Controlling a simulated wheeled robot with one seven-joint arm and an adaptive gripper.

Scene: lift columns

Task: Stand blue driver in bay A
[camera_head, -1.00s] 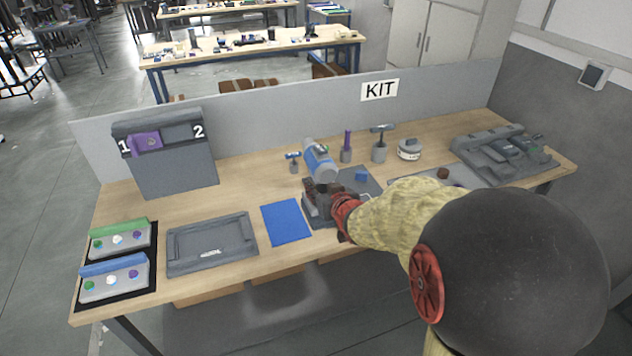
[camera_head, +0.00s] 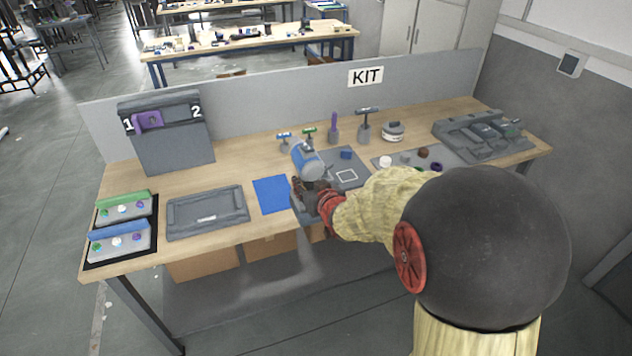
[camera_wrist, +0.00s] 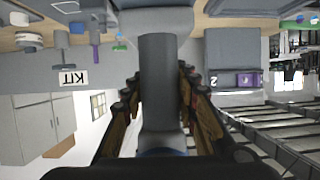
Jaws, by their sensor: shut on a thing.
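The blue driver, with a thick blue body and pale grey end (camera_head: 307,160), is in the head view, held tilted above the bench. My gripper (camera_head: 312,188) is just below that body, shut on its grey handle. In the wrist view, my gripper (camera_wrist: 158,85) has a finger on each side of the grey handle (camera_wrist: 157,70), and the wider body crosses the top. I cannot read a bay A label. A grey block with hollows (camera_head: 482,136) stands at the bench's right end. A grey panel (camera_head: 172,145) marked 1 and 2 stands at the left.
Small upright tools with blue (camera_head: 284,137), green (camera_head: 309,131) and purple (camera_head: 334,122) tops stand behind the driver. A grey tray (camera_head: 207,213), a blue mat (camera_head: 271,195) and button boxes (camera_head: 120,243) lie left. Small parts lie on a grey mat (camera_head: 400,160). A low wall (camera_head: 270,95) backs the bench.

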